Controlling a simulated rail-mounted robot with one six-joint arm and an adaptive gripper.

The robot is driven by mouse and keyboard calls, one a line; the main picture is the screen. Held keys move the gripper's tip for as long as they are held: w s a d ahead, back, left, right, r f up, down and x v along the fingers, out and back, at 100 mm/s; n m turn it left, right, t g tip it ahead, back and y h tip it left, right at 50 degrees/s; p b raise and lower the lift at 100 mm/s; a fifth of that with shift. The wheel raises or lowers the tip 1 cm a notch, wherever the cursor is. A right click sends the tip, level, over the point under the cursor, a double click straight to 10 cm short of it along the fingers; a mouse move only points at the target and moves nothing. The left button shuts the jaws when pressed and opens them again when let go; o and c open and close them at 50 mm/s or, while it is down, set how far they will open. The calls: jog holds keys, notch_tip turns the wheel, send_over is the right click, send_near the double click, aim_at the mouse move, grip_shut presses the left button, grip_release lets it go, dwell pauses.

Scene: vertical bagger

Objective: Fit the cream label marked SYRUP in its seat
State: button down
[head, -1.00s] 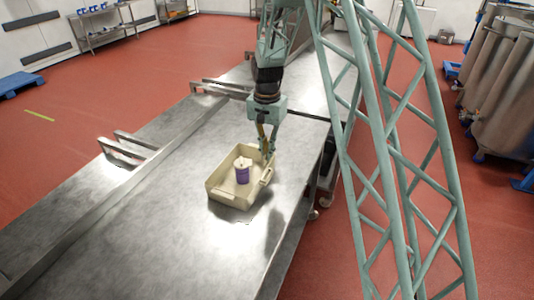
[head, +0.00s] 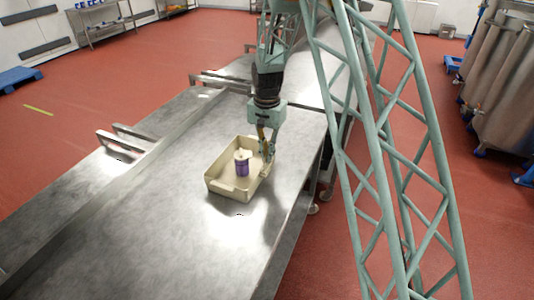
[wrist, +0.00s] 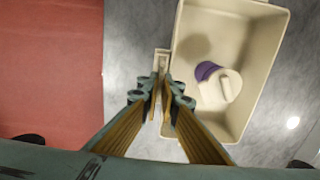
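A cream tray (head: 226,190) stands on the steel table, with a purple container with a cream top (head: 242,166) inside it. The wrist view shows the same tray (wrist: 258,18) at the right. A small cream bracket (wrist: 161,54) sticks out from its outer side wall, just beyond my fingertips. My gripper (wrist: 159,98) points down beside that wall, outside the tray. Its fingers are nearly together on a thin cream piece, seen edge-on, which looks like the label. Its SYRUP marking cannot be read. I cannot tell whether the piece touches the bracket.
The steel table (head: 150,215) is bare in front of the tray. A raised rail with metal handles (head: 122,142) runs along its left side. Red floor (head: 70,100) lies beyond the edges. Steel tanks (head: 505,95) stand far right, clear of the tray.

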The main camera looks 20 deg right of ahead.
jog(key=shift+f+b, duration=0.3)
jog(key=shift+f, duration=0.35)
jog(key=shift+f+b, duration=0.9)
jog(key=shift+b, duration=0.15)
dwell(3.3)
jog(key=c, duration=2.4)
grip_release()
jog(key=shift+r, duration=0.15)
jog(key=shift+r+p, duration=1.3)
jog(key=shift+r, duration=2.1)
